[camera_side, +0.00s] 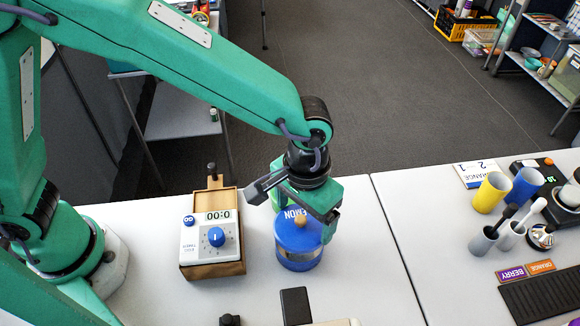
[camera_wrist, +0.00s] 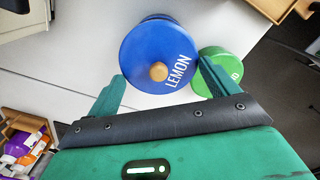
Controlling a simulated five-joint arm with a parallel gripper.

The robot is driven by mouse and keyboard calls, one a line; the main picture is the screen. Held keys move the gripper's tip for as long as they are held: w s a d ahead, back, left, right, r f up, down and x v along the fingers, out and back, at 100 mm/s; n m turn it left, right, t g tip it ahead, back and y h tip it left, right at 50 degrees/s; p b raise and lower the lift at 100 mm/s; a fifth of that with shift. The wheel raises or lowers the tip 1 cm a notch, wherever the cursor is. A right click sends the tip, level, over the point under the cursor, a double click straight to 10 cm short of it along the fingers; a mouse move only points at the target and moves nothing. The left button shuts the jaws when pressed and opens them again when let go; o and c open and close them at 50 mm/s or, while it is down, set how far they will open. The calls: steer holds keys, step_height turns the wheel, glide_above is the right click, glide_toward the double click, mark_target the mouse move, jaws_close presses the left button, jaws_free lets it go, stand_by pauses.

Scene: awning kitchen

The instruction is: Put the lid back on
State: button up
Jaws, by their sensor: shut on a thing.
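The blue lid (camera_wrist: 155,52) has a round wooden knob and the word LEMON; it also shows in the side view (camera_side: 287,229). My gripper (camera_side: 299,212) is shut on the lid, with one finger on each side of it in the wrist view (camera_wrist: 162,74). The blue jar (camera_side: 299,262) stands upright on the table directly under the lid. In the wrist view a blue edge shows past the lid's far rim. I cannot tell whether the lid rests on the jar or is slightly above it.
A green-lidded jar (camera_wrist: 226,67) stands close beside the lid, by one finger. A white timer (camera_side: 210,239) on a wooden stand is left of the jar. A black block (camera_side: 296,306) lies in front. Yellow (camera_side: 491,192) and blue cups stand at the right; the table between is clear.

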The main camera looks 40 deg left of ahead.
mark_target(303, 227)
steer(key=shift+f, duration=2.2)
steer(key=shift+f, duration=0.2)
stand_by(0.7)
steer(key=o, duration=0.8)
steer(key=shift+r, duration=0.1)
steer(key=shift+r, duration=3.4)
steer(key=shift+c, duration=0.4)
jaws_close()
